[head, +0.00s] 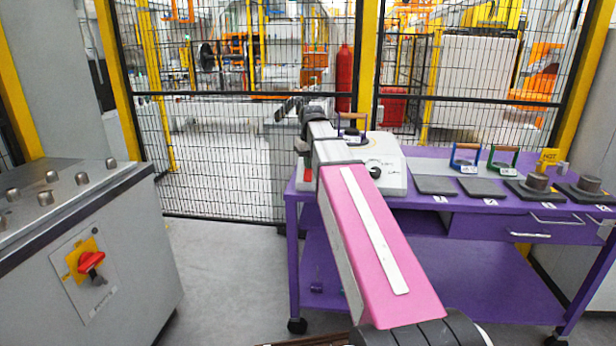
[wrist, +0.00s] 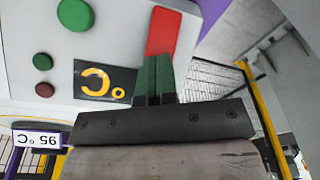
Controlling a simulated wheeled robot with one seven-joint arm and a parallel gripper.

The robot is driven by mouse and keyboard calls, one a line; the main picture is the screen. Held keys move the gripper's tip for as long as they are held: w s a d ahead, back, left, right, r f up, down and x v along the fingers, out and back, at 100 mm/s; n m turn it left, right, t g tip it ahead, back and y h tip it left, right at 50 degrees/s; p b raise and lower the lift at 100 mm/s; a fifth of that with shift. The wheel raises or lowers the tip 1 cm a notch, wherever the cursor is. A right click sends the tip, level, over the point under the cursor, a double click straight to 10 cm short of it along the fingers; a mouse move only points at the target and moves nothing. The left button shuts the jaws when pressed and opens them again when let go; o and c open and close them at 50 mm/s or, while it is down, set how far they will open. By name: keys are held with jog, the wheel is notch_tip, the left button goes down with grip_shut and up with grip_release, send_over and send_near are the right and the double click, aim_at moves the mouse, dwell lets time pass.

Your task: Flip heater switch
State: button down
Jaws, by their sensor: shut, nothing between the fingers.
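The white heater unit (head: 388,160) stands on the purple cart, partly hidden behind my arm. In the wrist view its pale panel (wrist: 110,32) carries a red switch (wrist: 163,30), which also shows as a small red patch in the head view (head: 304,176). My gripper (wrist: 154,78) is shut and empty, its dark green fingers overlapping the lower end of the red switch in the wrist view. I cannot tell whether they touch it. A dark display with yellow marks (wrist: 105,82) sits left of the fingers. The switch's position is unclear.
The purple cart (head: 470,222) also holds grey pads, dark weights and handled tools to the right. A grey cabinet (head: 110,255) with a red rotary switch (head: 91,262) stands at left. Mesh fencing (head: 225,150) closes the back. Floor between cabinet and cart is clear.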

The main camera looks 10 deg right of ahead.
jog(key=shift+f, duration=0.15)
jog(key=shift+r, duration=3.55)
